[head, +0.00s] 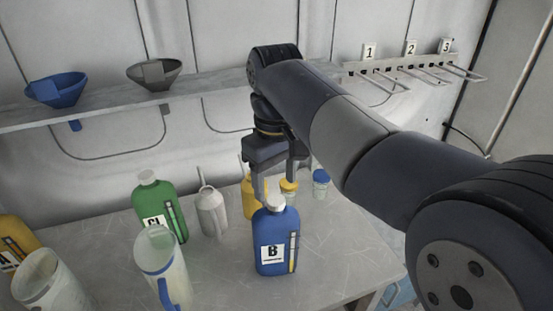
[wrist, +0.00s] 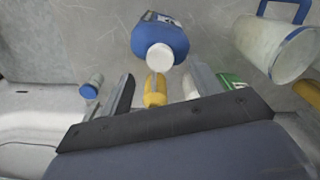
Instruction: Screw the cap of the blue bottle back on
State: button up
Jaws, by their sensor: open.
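The blue bottle (head: 270,238) stands upright on the table, with a white label marked B. A whitish cap (head: 275,203) sits on its top; I cannot tell whether it is tight. In the wrist view the blue bottle (wrist: 155,36) and its white cap (wrist: 160,57) show at the upper middle, beyond the fingertips. My gripper (head: 274,184) points down, open, just behind and above the cap in the head view. In the wrist view my gripper (wrist: 165,76) has its fingers apart with nothing held; the cap lies in line with the gap.
Close by stand a yellow bottle (head: 249,184), a small yellow-lidded jar (head: 289,188), a blue-lidded jar (head: 320,184), a grey spouted can (head: 211,212), a green bottle (head: 160,205) and a clear jug (head: 162,262). Table right of the blue bottle is clear. A shelf (head: 210,82) runs behind.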

aim_at(276, 200)
jog(key=shift+f, duration=1.95)
jog(key=shift+c, duration=0.3)
jog(key=c, duration=1)
jog(key=shift+r+m+p, duration=0.15)
jog(key=shift+m+p, duration=0.35)
jog(key=shift+m, duration=0.6)
jog(key=shift+m+p, duration=0.55)
jog(key=shift+m, duration=0.75)
jog(key=o, duration=1)
jog(key=shift+o, duration=0.5)
